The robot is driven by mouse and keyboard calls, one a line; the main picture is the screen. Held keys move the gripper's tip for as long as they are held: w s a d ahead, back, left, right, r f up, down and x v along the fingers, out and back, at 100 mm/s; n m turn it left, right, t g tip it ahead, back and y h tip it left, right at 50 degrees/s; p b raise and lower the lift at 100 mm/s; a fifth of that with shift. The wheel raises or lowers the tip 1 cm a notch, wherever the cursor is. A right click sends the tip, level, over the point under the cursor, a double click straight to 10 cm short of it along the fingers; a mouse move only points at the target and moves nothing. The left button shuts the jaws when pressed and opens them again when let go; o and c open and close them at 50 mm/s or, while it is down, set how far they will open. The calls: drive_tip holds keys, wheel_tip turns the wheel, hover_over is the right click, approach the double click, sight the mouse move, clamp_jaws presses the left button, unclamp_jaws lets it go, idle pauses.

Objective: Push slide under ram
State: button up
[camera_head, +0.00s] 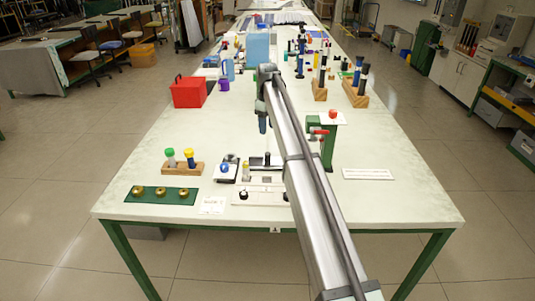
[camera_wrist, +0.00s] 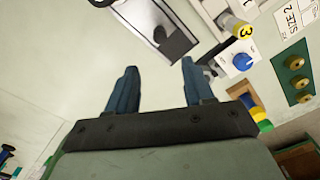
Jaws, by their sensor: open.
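The white slide fixture (camera_head: 262,189) lies flat near the table's front, partly hidden by my arm. A dark knob (camera_head: 244,195) is at its front left. A green press (camera_head: 329,150) with a red handle (camera_head: 318,131) stands upright to its right, just beyond my arm. I cannot make out the ram. My gripper (camera_head: 262,122) hangs above the table behind the fixture in the head view. In the wrist view my gripper (camera_wrist: 157,82) is open, with two blue fingers apart and bare table between them. A pale plate with a dark channel (camera_wrist: 177,42) lies beyond the fingers.
A wooden block (camera_head: 183,168) with capped rods and a green mat (camera_head: 150,195) with brass rings are at the front left. A blue knob (camera_wrist: 243,62) is right of the fingers. A red box (camera_head: 188,92) stands farther back. The front right is mostly clear.

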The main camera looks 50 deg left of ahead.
sight(268, 153)
wheel_tip(268, 153, down, 14)
drive_tip(key=shift+r, duration=0.1)
idle(0.5)
clamp_jaws()
idle(0.6)
